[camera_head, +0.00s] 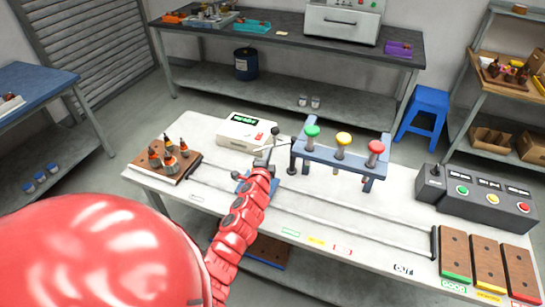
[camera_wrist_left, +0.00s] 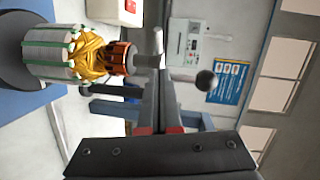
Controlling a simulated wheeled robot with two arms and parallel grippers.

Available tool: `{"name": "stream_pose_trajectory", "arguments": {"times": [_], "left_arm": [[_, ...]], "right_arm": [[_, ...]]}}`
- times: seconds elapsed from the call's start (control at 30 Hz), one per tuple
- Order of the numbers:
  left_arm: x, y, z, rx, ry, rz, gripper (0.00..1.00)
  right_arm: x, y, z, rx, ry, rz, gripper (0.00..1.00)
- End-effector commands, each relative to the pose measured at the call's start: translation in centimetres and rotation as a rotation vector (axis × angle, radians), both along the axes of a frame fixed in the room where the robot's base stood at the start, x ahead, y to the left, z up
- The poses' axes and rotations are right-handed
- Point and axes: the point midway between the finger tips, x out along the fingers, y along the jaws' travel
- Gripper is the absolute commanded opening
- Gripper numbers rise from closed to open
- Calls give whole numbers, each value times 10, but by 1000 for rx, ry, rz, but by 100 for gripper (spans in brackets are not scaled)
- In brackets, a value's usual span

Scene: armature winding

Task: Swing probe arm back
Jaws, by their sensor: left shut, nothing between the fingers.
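The probe arm shows in the head view as a thin lever with a black ball knob (camera_head: 275,131), just beyond my left gripper (camera_head: 264,160). In the left wrist view the black knob (camera_wrist_left: 206,80) is to the right of my gripper's dark fingers (camera_wrist_left: 160,85). The fingers are together with nothing between them. Whether they touch the lever I cannot tell. An armature (camera_wrist_left: 75,52) with a laminated core, yellow windings and a copper commutator lies left of the fingers in the wrist view. In the head view my gripper hides most of the test stand. My right gripper is not in view.
A white tester (camera_head: 243,131) with a green display stands behind my left gripper. A blue rack (camera_head: 340,153) with green, yellow and red knobs is to the right. A wooden tray (camera_head: 150,160) of armatures is at the left. Sorting boards (camera_head: 487,264) and a button box (camera_head: 478,199) are at the right.

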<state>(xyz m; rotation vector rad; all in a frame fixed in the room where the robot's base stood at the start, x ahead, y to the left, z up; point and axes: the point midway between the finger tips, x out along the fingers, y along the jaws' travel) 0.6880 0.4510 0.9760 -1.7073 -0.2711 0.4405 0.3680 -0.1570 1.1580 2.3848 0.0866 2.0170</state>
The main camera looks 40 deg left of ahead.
Motion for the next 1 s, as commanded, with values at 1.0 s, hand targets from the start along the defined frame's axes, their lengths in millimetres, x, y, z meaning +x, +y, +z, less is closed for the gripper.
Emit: {"name": "stream_pose_trajectory", "arguments": {"times": [1.0], "left_arm": [[13, 29, 0, 0, 0, 1, 0]], "right_arm": [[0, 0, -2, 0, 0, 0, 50]]}}
